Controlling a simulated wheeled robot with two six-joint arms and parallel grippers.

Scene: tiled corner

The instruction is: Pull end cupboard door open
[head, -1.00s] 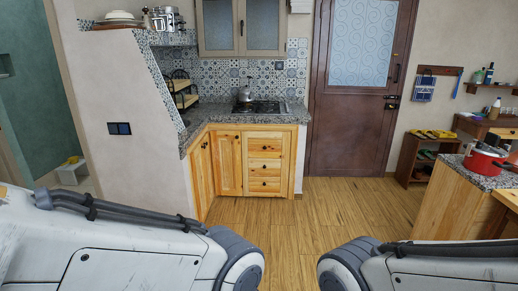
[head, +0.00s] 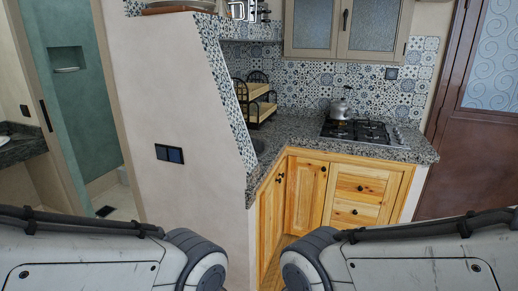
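The wooden base cupboards stand under a granite counter in the head view. A cupboard door (head: 305,194) with a dark knob faces me left of the drawers. Further cupboard doors (head: 270,218) on the left run show at a steep angle, with dark knobs near their top edge. The doors I can see look shut. I cannot tell which one is the end door. Both my arms reach in from the lower corners, well apart from the cupboards. Neither gripper shows.
A granite counter (head: 410,148) bears a kettle (head: 341,110) on a gas hob (head: 358,131) and a two-tier rack (head: 257,103). A plain wall (head: 185,110) stands to the left of the cupboards. A brown door (head: 455,160) is at right. Little floor shows.

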